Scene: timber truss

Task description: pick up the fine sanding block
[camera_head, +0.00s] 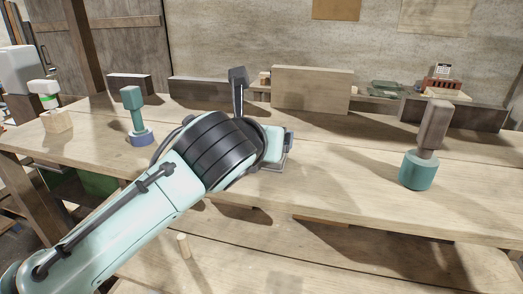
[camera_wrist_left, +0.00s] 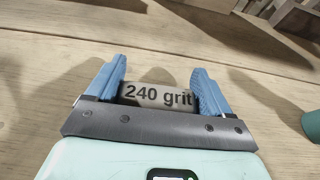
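The sanding block (camera_wrist_left: 157,96) marked "240 grit" lies between the two blue fingers of my left gripper in the left wrist view. It spans the whole space between them, and I see no gap at either side. I cannot tell whether the fingers press on it or only stand around it. In the head view my left gripper (camera_head: 283,158) is low over the bench top, near its middle. The arm and gripper hide most or all of the block there. My right gripper is not in view.
On the bench (camera_head: 340,190), a teal-headed upright tool (camera_head: 133,112) stands left. A dark-headed one (camera_head: 238,78) is behind my arm, and a brown-headed one (camera_head: 435,125) stands in a teal base at right. A wooden board (camera_head: 311,90) stands behind. Bare bench lies right of the gripper.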

